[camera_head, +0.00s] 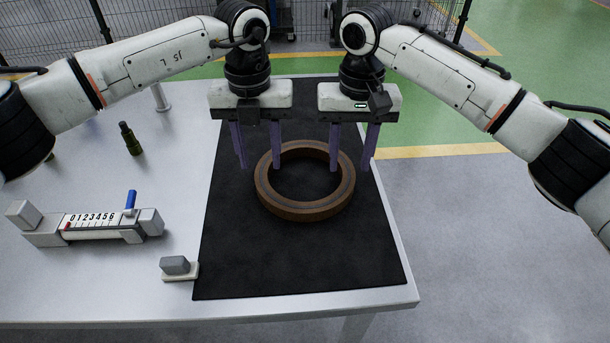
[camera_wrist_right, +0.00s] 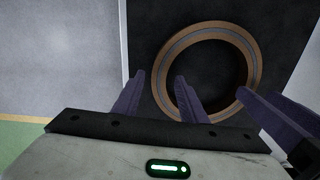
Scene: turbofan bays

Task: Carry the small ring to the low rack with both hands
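The small ring (camera_head: 304,211) is a brown, rusty-looking ring lying flat on a black mat on the table. It also shows in the right wrist view (camera_wrist_right: 207,28). My left gripper (camera_head: 260,167) is open, its purple fingers pointing down on either side of the ring's left rim as seen from the head. My right gripper (camera_head: 350,170) is open in the same way at the right rim; in its wrist view (camera_wrist_right: 156,112) the rim appears between the fingers. I cannot tell how far the fingertips are above the mat. No low rack shows.
The black mat (camera_head: 290,265) covers the right part of the grey table (camera_head: 110,290). A numbered gauge block (camera_head: 105,224) with a blue lever, a small grey block (camera_head: 175,266) and a dark bottle (camera_head: 131,139) stand to the left. Open floor lies right; a mesh fence stands behind.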

